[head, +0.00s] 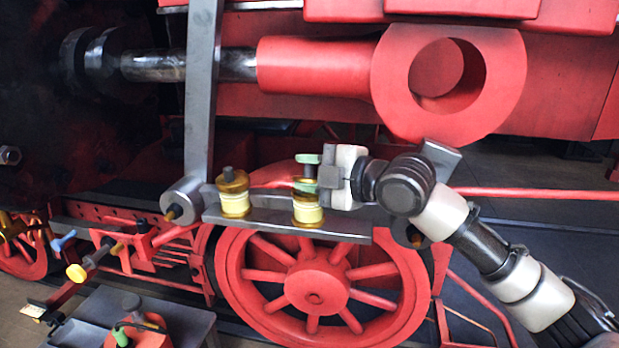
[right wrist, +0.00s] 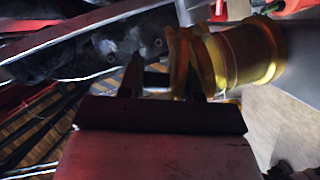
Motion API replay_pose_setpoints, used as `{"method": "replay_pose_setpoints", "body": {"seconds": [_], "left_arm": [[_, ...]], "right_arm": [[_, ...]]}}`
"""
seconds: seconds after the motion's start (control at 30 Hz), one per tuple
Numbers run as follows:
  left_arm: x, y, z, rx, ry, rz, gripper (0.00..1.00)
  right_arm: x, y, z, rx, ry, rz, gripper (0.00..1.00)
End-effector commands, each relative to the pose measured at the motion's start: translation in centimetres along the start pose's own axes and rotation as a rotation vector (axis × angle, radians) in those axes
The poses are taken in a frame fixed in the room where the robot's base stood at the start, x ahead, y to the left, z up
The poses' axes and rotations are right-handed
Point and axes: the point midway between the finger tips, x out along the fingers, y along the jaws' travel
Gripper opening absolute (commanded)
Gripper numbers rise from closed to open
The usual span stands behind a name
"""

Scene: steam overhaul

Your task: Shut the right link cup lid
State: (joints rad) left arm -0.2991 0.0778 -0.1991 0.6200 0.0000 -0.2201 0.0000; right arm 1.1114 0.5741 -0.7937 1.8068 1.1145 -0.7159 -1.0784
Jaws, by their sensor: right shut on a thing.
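The right link cup (head: 307,214) is a brass and pale yellow cup standing upright on a grey link bar (head: 345,224). My right gripper (head: 306,173) reaches in from the right, its green-tipped fingers at the top of this cup, shut on its lid. The brass lid (right wrist: 179,62) and its dark knob (right wrist: 156,79) show between the fingers in the right wrist view, beside the cup body (right wrist: 250,55). The fingers partly hide the lid, and I cannot tell whether it sits fully on the rim. My left gripper is not in view.
A similar left cup (head: 234,203) with a dark knob stands on the same bar. A grey upright lever (head: 202,95) rises beside it. A red rod end (head: 500,80) overhangs above, and a red spoked wheel (head: 316,284) lies below.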

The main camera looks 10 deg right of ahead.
Motion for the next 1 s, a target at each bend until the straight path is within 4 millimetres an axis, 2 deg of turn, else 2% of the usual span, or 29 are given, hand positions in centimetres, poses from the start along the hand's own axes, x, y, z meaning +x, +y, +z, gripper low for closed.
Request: {"method": "replay_pose_setpoints", "body": {"seconds": [0.07, 0.37, 0.4, 0.5, 1.0], "left_arm": [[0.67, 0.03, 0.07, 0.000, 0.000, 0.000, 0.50], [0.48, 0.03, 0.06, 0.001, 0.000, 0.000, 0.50], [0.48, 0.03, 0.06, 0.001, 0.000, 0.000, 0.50], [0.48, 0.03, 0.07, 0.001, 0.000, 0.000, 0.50], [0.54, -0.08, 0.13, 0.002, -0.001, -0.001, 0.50]], "right_arm": [[-0.17, 0.14, -0.07, -0.043, 0.000, 0.029, 0.10], [-0.23, 0.44, -0.20, -0.058, 0.000, 0.036, 0.10], [-0.24, 0.45, -0.20, -0.058, 0.000, 0.036, 0.39], [-0.21, 0.37, -0.19, -0.056, 0.000, 0.034, 0.51], [-0.04, -0.25, -0.08, -0.048, -0.001, 0.019, 0.51]]}}
